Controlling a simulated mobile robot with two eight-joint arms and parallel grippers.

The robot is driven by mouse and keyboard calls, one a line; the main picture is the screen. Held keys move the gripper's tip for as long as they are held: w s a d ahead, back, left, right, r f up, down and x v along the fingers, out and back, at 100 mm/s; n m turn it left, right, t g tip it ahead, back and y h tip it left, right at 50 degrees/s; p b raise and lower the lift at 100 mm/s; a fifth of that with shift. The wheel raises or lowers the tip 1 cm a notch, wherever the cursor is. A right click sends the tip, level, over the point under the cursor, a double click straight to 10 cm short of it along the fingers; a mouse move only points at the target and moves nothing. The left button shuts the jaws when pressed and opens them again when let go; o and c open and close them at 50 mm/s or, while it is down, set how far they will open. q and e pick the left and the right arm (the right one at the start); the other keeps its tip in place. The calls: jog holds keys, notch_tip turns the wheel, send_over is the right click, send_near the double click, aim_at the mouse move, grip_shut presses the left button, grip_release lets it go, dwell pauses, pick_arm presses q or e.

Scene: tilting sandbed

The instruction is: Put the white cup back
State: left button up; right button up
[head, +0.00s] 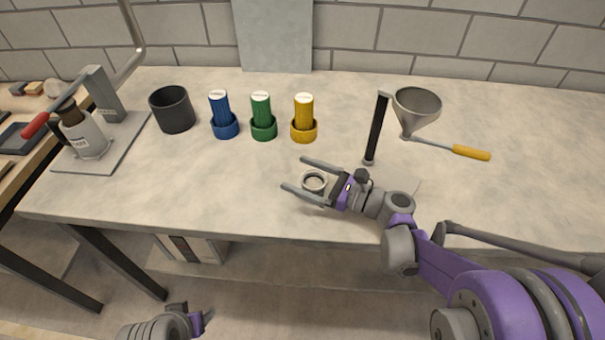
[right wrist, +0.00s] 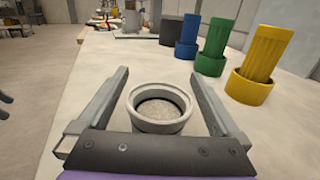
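A small, pale grey-white round cup (head: 313,182) stands on the table near its front edge, with grainy grey material inside. It also shows in the right wrist view (right wrist: 160,104). My right gripper (head: 302,174) is open around it, one finger on each side; the wrist view shows gaps between the fingers and the cup. My left gripper (head: 196,322) shows only partly at the bottom of the head view, below the table, and its fingers cannot be made out.
Blue (head: 221,115), green (head: 262,116) and yellow (head: 303,118) cylinders stand in matching rings behind the cup. A dark pot (head: 172,108) is left of them. A white labelled vessel (head: 86,138) sits on a stand at left. A funnel (head: 416,106) and black post (head: 376,128) are at right.

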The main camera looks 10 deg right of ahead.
jog(key=shift+r, duration=0.1)
jog(key=shift+d+r, duration=0.1)
jog(key=shift+r, duration=0.05)
jog(key=v, duration=1.2)
